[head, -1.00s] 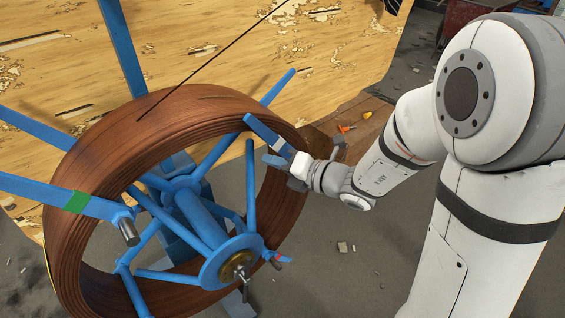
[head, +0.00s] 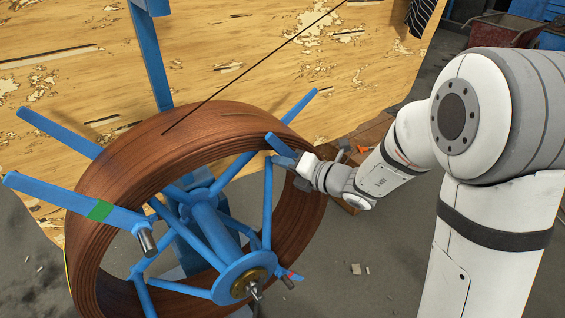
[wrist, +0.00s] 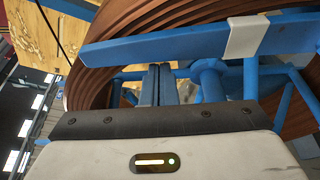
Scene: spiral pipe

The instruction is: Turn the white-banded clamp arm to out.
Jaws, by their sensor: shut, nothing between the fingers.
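The white-banded clamp arm (head: 277,142) is a flat blue bar at the right rim of the reel, lying across the coil of brown pipe (head: 130,150). In the wrist view the clamp arm (wrist: 150,47) runs across the top, with its white band (wrist: 246,37) right of centre. In the head view my gripper (head: 284,161) is beside this arm and hides most of its band. In the wrist view my gripper (wrist: 158,70) is shut and empty, its fingertips just below the bar's edge. I cannot tell whether they touch it.
A green-banded arm (head: 125,219) sticks out at the left, and a red-banded one (head: 293,277) is low by the hub (head: 245,279). Blue spokes crowd around my gripper. A thin dark line (head: 255,75) crosses above the coil. Grey floor at lower right is mostly clear.

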